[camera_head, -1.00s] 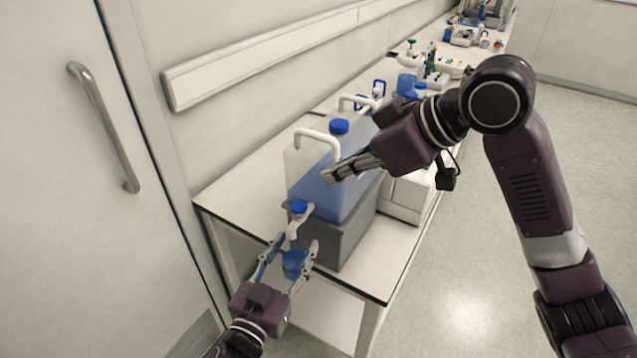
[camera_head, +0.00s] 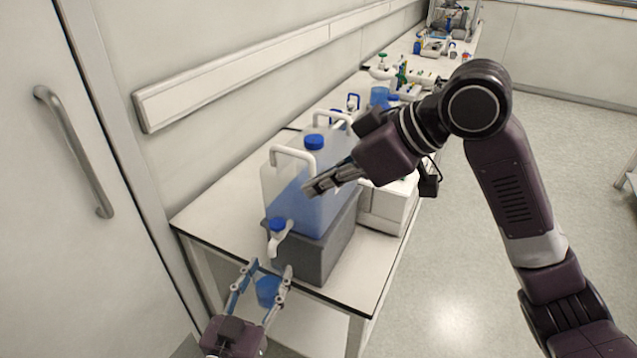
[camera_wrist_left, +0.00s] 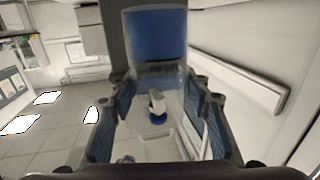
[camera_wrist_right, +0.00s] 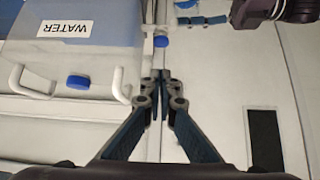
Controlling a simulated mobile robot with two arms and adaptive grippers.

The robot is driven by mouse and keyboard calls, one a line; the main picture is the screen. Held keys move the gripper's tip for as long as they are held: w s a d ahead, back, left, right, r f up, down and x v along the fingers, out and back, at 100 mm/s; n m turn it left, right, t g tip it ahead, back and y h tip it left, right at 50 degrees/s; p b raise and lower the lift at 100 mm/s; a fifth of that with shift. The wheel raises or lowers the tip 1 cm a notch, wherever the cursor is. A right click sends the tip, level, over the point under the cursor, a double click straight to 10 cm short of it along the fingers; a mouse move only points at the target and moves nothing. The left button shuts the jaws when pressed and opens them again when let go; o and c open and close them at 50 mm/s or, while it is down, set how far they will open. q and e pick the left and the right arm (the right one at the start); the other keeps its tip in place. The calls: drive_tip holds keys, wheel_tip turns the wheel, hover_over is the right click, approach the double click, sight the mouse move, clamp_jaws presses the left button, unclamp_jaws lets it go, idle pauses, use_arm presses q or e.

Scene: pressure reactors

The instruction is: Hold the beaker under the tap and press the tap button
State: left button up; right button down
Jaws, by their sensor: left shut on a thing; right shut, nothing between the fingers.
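A clear container of blue liquid (camera_head: 325,197) has a white tap (camera_head: 275,243) with a blue button (camera_head: 277,223) on top. My left gripper (camera_head: 267,272) is shut on a clear beaker (camera_head: 267,291) with blue liquid in it. The beaker is below the tap and in front of it, apart from it. In the left wrist view, the beaker (camera_wrist_left: 157,35) is between the fingers, and the tap (camera_wrist_left: 157,103) shows through its glass. My right gripper (camera_head: 309,190) is shut and empty, in front of the container and above the tap; the button (camera_wrist_right: 161,41) is beyond its fingertips in the right wrist view.
The container stands on a grey block (camera_head: 325,250) at the near end of a white bench (camera_head: 215,210). More lab equipment (camera_head: 400,72) is farther along it. A wall and a door with a handle (camera_head: 75,150) are on the left.

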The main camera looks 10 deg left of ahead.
sight(256, 287)
use_arm(q)
drive_tip(key=shift+s+a+r, duration=0.1)
drive_tip(key=shift+s+a, duration=0.2)
drive_tip(key=shift+s, duration=0.6)
drive_tip(key=shift+s+a+f, duration=0.1)
drive_tip(key=shift+s+a, duration=0.25)
drive_tip(key=shift+s, duration=0.5)
drive_tip(key=shift+s+a+r, duration=0.1)
drive_tip(key=shift+s+a, duration=0.2)
drive_tip(key=shift+s, duration=0.6)
